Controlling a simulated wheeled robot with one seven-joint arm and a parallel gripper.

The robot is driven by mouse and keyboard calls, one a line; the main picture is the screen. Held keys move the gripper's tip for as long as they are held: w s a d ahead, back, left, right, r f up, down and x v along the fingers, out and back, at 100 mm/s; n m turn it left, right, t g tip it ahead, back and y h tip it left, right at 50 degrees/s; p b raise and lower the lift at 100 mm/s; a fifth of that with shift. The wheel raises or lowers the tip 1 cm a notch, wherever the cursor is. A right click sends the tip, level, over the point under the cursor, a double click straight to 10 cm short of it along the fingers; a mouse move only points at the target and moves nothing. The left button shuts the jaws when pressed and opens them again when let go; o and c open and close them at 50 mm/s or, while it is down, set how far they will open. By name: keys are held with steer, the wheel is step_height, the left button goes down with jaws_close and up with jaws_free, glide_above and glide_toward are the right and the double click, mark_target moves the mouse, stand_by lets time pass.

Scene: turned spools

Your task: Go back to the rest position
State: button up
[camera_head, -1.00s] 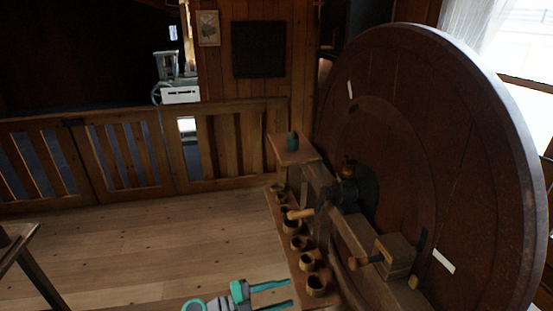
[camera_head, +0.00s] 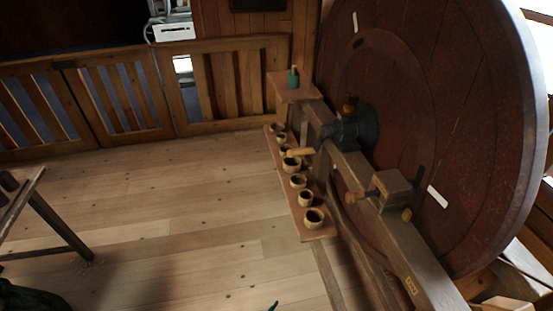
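In the head view only a small teal tip (camera_head: 273,306) of my gripper shows at the bottom edge, right of the middle. The rest of my gripper is below the frame, so its opening and anything in it are hidden. The tip is over the plank floor (camera_head: 180,210), apart from the shelf of cups. No rest position is marked in view.
A large dark wheel (camera_head: 450,120) on a wooden frame fills the right. A low shelf (camera_head: 318,234) with several small cups (camera_head: 314,217) runs beside it. A teal object (camera_head: 293,76) stands on a small ledge. A slatted fence (camera_head: 120,98) closes the back; a wooden stand (camera_head: 50,220) is left.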

steer(key=s+a+r+n+t+y, duration=0.1)
steer(key=s+a+r+n+y, duration=0.15)
steer(key=s, duration=0.45)
steer(key=s+a+r+n+t+y, duration=0.1)
steer(key=s+r+n+y, duration=0.2)
steer(key=s, duration=0.5)
steer(key=s+d+r+n+t, duration=0.1)
steer(key=s+r, duration=0.3)
steer(key=r, duration=0.5)
steer(key=s+r+n+t, duration=0.1)
steer(key=s+r, duration=0.3)
steer(key=r, duration=0.6)
steer(key=shift+d+t+h, duration=0.35)
steer(key=shift+d+t, duration=0.05)
steer(key=shift+t, duration=0.4)
